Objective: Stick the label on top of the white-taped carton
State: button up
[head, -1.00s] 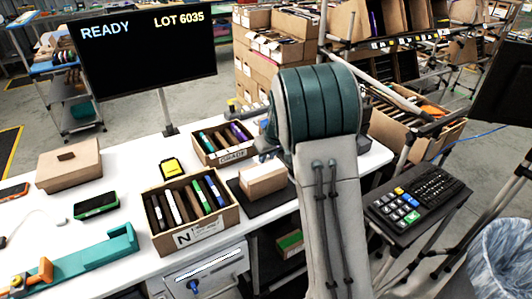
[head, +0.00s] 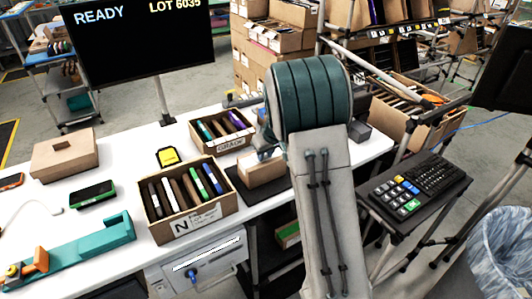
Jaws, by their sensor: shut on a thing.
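A small closed tan carton (head: 264,171) lies on a dark mat (head: 252,195) on the white bench, left of my arm. Its white tape cannot be made out, and my arm covers its right end. My gripper (head: 268,153) is at the carton's far top edge, mostly hidden behind my forearm. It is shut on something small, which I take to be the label. The label itself cannot be seen clearly, nor whether it touches the carton. Another closed tan carton (head: 65,160), with a dark patch on top, stands at the bench's left; no white tape shows on it.
Two open boxes of upright items, one near (head: 185,222) and one far (head: 221,143), stand left of the mat. A monitor (head: 135,45) rises behind them. A keypad (head: 415,200) is at right.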

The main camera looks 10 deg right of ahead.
jog(key=shift+f+b, duration=0.25)
jog(key=shift+b, duration=0.1)
dwell(0.7)
jog(key=o, duration=0.9)
jog(key=w+r+p+v, duration=0.1)
jog(key=w+p+v, duration=0.1)
jog(key=v, duration=1.7)
jog(key=shift+a+r, duration=0.15)
jog(key=shift+a, duration=0.15)
